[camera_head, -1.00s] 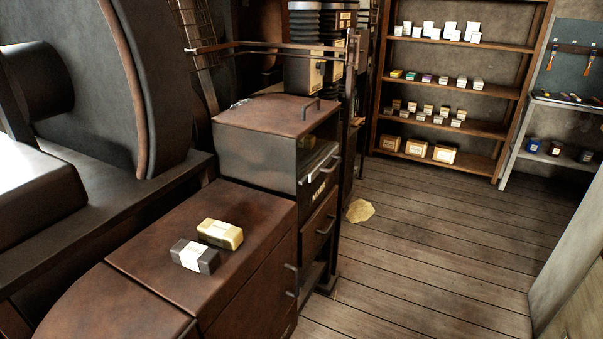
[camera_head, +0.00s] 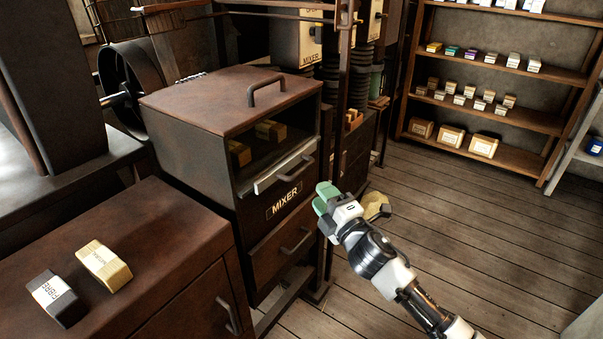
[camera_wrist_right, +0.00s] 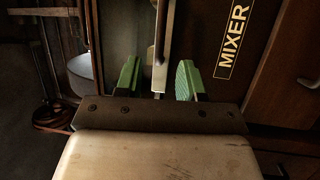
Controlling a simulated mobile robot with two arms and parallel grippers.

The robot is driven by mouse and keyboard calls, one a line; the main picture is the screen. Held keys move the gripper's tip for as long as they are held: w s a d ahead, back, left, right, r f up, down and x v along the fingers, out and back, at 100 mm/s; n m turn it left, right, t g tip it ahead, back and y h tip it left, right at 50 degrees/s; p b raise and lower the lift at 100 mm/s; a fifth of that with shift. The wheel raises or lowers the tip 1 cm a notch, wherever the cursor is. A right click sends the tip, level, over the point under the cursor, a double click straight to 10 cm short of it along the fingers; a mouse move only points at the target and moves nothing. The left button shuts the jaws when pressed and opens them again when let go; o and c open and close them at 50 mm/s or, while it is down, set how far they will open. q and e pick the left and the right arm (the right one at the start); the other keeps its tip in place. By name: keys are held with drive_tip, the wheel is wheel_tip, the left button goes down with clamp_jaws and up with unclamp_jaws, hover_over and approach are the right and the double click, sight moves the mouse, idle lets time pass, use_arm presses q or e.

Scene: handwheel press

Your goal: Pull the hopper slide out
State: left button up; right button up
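The mixer cabinet (camera_head: 215,165) stands at centre left in the head view, with a yellow-lettered MIXER label (camera_head: 284,200) on its front. Above the label, below the open window, are a pale metal strip (camera_head: 270,181) and a dark bar handle (camera_head: 299,169); I take this to be the hopper slide. My right gripper (camera_head: 325,197), with green fingertips, is just right of the label. In the right wrist view the green fingers (camera_wrist_right: 160,80) are apart, with a metal handle bar (camera_wrist_right: 161,45) lined up between them. Neither finger visibly touches it. My left gripper is out of view.
A lower drawer handle (camera_head: 296,241) sticks out below the label. Two yellow blocks (camera_head: 270,130) lie behind the window. A FIBRE block (camera_head: 56,297) and a yellow block (camera_head: 104,265) lie on the near cabinet. The floor at right (camera_head: 460,220) is mostly clear.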

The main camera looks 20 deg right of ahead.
sight(301, 169)
drive_tip(key=x, duration=0.9)
drive_tip(key=shift+w+a, duration=0.15)
drive_tip(key=shift+w, duration=0.2)
drive_tip(key=shift+f, duration=0.1)
clamp_jaws()
